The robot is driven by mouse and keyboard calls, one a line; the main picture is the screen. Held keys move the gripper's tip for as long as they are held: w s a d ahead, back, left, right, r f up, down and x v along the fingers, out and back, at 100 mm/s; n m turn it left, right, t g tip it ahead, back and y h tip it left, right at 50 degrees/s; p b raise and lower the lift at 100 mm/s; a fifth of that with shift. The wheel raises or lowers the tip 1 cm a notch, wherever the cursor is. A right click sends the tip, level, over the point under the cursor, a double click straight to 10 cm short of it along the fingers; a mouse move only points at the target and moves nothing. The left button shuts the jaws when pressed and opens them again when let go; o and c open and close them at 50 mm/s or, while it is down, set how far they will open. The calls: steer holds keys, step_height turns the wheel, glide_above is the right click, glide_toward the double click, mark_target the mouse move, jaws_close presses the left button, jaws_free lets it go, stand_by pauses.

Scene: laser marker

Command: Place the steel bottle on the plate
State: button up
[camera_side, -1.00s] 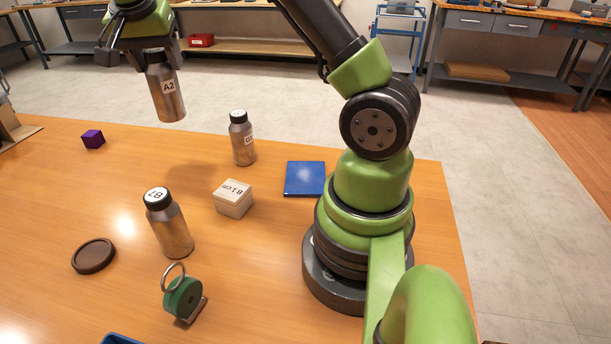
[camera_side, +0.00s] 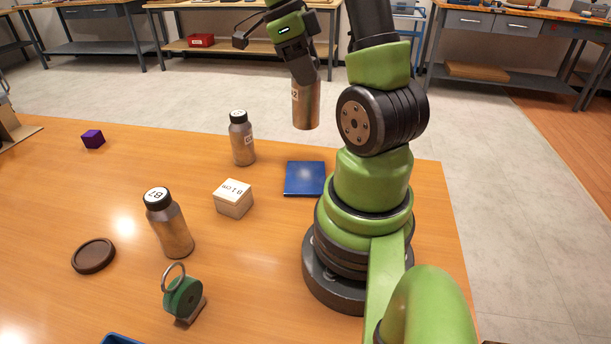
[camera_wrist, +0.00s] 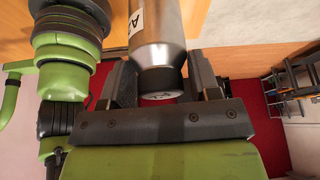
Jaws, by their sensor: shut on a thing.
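My gripper (camera_side: 305,76) is shut on the top of a steel bottle (camera_side: 306,108) with a white A2 label. The bottle hangs upright in the air, above and behind the flat blue square plate (camera_side: 305,179) in the side view. The plate lies bare on the table near my base. In the wrist view, the steel bottle (camera_wrist: 156,35) sits between the two dark jaws of my gripper (camera_wrist: 162,80), its dark cap towards the palm.
Another steel bottle (camera_side: 242,140) stands left of the plate.

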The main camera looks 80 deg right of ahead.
step_height(320, 180, down, 13)
stand_by(0.6)
steer(key=o, duration=1.2)
steer(key=shift+o, duration=0.2)
